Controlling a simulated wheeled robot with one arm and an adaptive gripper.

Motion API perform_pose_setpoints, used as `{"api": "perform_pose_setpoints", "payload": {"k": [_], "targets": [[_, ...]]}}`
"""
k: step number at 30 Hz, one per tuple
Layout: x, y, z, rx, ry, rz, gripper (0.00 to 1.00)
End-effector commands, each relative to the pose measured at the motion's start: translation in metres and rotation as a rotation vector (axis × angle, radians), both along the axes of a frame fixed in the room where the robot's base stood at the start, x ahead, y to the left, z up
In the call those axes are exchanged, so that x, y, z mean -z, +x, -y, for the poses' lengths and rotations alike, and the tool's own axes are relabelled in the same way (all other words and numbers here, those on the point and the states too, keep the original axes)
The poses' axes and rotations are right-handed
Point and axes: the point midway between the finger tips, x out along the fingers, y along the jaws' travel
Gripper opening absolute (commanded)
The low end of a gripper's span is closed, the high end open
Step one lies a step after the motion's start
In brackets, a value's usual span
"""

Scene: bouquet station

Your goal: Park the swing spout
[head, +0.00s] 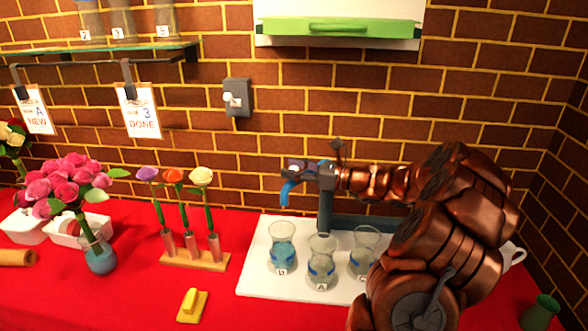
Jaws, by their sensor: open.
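The blue swing spout (288,189) is at the middle of the head view, with its curved end hanging down above the left part of the white tray (254,262). A dark upright post (325,212) stands just behind and to its right. My gripper (308,171) reaches in from the right at the height of the spout and overlaps it. It is open; whether its fingers touch the spout cannot be told. Part of the spout and its joint are hidden by my gripper. Under it on the tray stand labelled glass vases: one at left (281,250), one in front (321,262), one at right (364,254).
A wooden rack (195,260) with three single flowers stands left of the tray. A vase of pink roses (100,256) and white bins (22,228) are farther left. A yellow-handled block (191,304) lies in front. A green cup (541,312) is at far right.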

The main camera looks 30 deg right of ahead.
Motion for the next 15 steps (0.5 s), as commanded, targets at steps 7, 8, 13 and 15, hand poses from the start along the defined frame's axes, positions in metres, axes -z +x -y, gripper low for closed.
{"api": "perform_pose_setpoints", "payload": {"k": [7,8,13,15], "targets": [[0.0002,-0.0002,0.0001,0.0,0.0,0.0,0.26],[0.0002,-0.0002,0.0001,0.0,0.0,0.0,0.23],[0.0002,-0.0002,0.0003,0.0,0.001,-0.001,0.06],[0.0002,-0.0002,0.0002,0.0,0.001,-0.001,0.0]]}}
